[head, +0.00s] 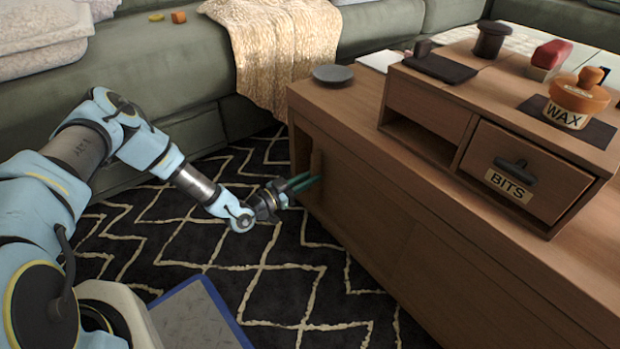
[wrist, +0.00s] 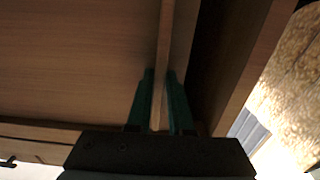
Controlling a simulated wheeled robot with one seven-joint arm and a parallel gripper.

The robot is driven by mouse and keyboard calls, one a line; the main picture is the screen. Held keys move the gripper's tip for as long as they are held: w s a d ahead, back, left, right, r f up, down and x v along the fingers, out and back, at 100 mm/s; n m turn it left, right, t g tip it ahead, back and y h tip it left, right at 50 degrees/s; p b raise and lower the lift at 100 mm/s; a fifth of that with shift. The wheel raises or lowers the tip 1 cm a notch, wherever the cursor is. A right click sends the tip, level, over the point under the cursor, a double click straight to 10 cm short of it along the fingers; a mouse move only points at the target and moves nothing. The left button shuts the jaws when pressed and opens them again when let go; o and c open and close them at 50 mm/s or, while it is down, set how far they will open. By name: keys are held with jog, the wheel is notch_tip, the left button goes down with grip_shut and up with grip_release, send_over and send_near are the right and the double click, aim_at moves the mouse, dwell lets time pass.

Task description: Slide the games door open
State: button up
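The low wooden cabinet (head: 380,130) stands at right with sliding doors along its front. The door (head: 345,190) at its far left end has an upright wooden handle strip (head: 316,165); I see no games label on it. A dark gap shows between this door and the cabinet's end post (wrist: 245,75). My gripper (head: 312,181) is at the handle, with its green fingers either side of it. In the wrist view, the fingers (wrist: 161,75) close in on the handle strip (wrist: 164,40), with little or no space left.
A drawer unit with a BITS drawer (head: 525,172) and a WAX jar (head: 578,98) stands on the cabinet top, with a grey dish (head: 333,74) nearby. A green sofa (head: 180,55) with a cream throw (head: 275,45) is behind. Patterned rug (head: 270,280) lies clear before the cabinet.

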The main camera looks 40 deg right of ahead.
grip_shut()
dwell(1.0)
